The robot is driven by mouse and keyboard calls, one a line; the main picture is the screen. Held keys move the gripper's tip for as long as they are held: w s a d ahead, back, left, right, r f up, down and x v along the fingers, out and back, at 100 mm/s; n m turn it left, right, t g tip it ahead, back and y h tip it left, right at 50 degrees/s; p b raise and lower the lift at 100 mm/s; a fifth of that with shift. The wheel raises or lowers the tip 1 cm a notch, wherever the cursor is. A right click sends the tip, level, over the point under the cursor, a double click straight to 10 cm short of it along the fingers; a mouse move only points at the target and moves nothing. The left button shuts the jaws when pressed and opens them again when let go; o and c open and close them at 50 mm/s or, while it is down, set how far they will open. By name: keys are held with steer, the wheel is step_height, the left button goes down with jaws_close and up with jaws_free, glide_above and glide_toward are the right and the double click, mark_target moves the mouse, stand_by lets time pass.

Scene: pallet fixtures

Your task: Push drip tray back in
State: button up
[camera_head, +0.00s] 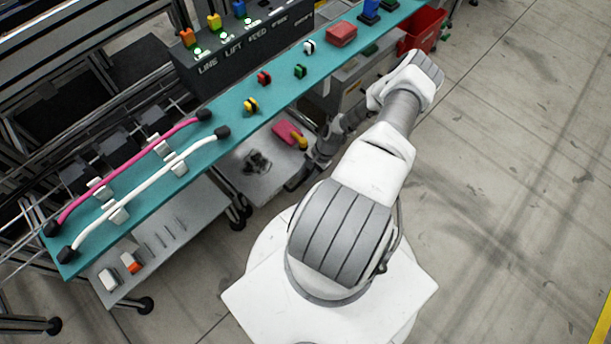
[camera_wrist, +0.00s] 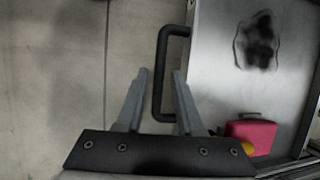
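The drip tray (camera_head: 262,190) is a grey metal tray that sticks out from under the teal bench. It has a dark stain, and a pink thing with a yellow part lies in it. In the wrist view the tray (camera_wrist: 215,85) fills the right side, and its black U-shaped handle (camera_wrist: 160,75) points left. My gripper (camera_wrist: 161,73) is open, with one finger on each side of the handle bar as seen from above. I cannot tell whether the fingers touch the bar. In the head view my gripper (camera_head: 297,180) is low at the tray's front edge, partly hidden by my arm.
The teal bench (camera_head: 230,112) above carries a pink and a white hose, small coloured knobs and a dark labelled panel (camera_head: 240,50). A lower grey shelf (camera_head: 165,245) with small parts is at the left. A red bin (camera_head: 425,28) stands at the back. The floor at right is clear.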

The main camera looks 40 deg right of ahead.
jaws_close()
stand_by(1.2)
